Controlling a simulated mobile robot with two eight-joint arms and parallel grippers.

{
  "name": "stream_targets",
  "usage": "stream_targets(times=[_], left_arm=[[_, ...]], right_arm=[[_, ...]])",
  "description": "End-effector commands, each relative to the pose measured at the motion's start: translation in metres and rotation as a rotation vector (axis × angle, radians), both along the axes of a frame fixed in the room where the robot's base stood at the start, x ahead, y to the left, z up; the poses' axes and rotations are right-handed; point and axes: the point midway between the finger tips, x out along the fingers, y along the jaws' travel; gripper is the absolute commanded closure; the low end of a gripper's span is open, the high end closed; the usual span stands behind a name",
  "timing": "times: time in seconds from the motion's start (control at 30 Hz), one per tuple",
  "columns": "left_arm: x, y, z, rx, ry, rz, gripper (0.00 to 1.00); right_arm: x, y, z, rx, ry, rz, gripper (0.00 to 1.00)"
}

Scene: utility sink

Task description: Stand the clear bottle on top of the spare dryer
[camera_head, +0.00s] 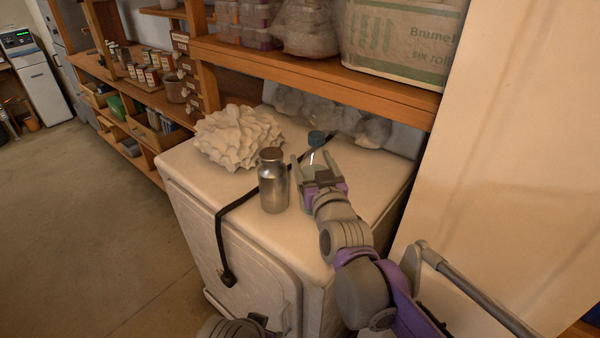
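The clear bottle (316,139) has a blue cap and a pale greenish body. It is upright over the top of the white dryer (195,170), towards its right side. My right gripper (315,165) is at the bottle, with a finger on either side of it. The gripper and wrist hide much of the bottle's body and base. I cannot tell whether the fingers press on it, or whether its base touches the dryer top. My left gripper is not in view; only a grey part of my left arm shows at the bottom edge.
A metal bottle (273,182) stands just left of the clear bottle. A black strap (238,203) crosses the dryer top and hangs over the front. A crumpled white pile (238,137) lies at the back left. A wooden shelf (330,73) overhangs the back. Clear bags (305,108) lie beneath it.

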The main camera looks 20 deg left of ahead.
Motion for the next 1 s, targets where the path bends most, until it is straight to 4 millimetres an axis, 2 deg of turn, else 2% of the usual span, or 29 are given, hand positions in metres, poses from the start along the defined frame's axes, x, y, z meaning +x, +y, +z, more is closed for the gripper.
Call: stream_targets(times=[0.1,0.27,0.5,0.97,1.0], left_arm=[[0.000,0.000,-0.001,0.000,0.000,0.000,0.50],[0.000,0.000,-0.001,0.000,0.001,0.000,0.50],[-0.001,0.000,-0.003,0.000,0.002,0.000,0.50],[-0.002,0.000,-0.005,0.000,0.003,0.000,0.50],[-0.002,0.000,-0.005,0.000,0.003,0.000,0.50]], right_arm=[[0.001,0.000,-0.019,0.001,-0.002,-0.001,1.00],[0.001,0.000,-0.033,0.001,-0.002,-0.001,1.00],[0.001,0.000,-0.065,0.000,-0.002,-0.001,1.00],[0.000,0.000,-0.074,0.002,-0.001,0.000,1.00],[0.000,0.000,-0.074,0.001,0.001,0.000,0.15]])
